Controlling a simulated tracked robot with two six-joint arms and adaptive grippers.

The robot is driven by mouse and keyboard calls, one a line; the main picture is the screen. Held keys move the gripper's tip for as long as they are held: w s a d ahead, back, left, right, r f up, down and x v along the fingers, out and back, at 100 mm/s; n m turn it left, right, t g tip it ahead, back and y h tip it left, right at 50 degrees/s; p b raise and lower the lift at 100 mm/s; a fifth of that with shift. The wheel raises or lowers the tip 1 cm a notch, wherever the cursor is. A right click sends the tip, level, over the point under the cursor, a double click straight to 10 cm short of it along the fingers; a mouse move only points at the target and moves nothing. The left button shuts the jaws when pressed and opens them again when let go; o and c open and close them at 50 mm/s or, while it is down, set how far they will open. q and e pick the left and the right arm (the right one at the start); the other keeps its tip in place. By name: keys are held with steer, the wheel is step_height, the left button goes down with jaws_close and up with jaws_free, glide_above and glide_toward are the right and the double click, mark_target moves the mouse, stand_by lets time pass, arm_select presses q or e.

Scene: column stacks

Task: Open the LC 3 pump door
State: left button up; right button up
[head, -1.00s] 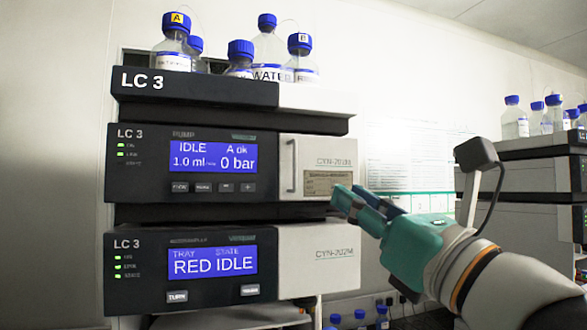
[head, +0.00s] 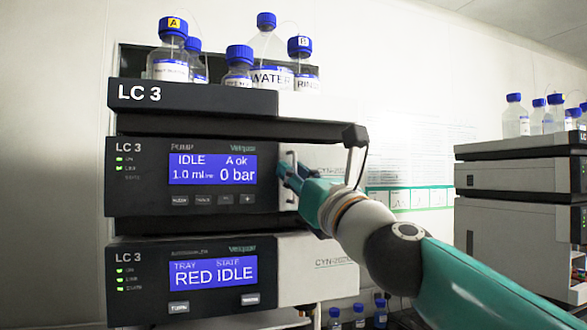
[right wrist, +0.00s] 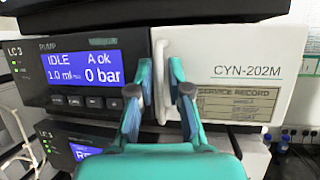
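The LC 3 pump (head: 140,190) is the middle dark unit of the stack, with a blue screen reading IDLE and 0 bar. Its white door (head: 325,156) is on the right side and looks closed, flush with the front. The door's upright handle (right wrist: 161,80) is at the door's left edge. My right gripper (right wrist: 160,68) is open, one teal finger on each side of the handle, with gaps visible beside it. My left gripper is not in view.
Blue-capped bottles (head: 270,75) stand on the top tray of the stack. Below the pump is another LC 3 unit (head: 140,285) with a RED IDLE screen. A service record label (right wrist: 236,103) is on the door. Another instrument stack (head: 510,210) stands at the far right.

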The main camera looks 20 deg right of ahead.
jaws_close()
steer(key=shift+s+d, duration=0.1)
stand_by(0.4)
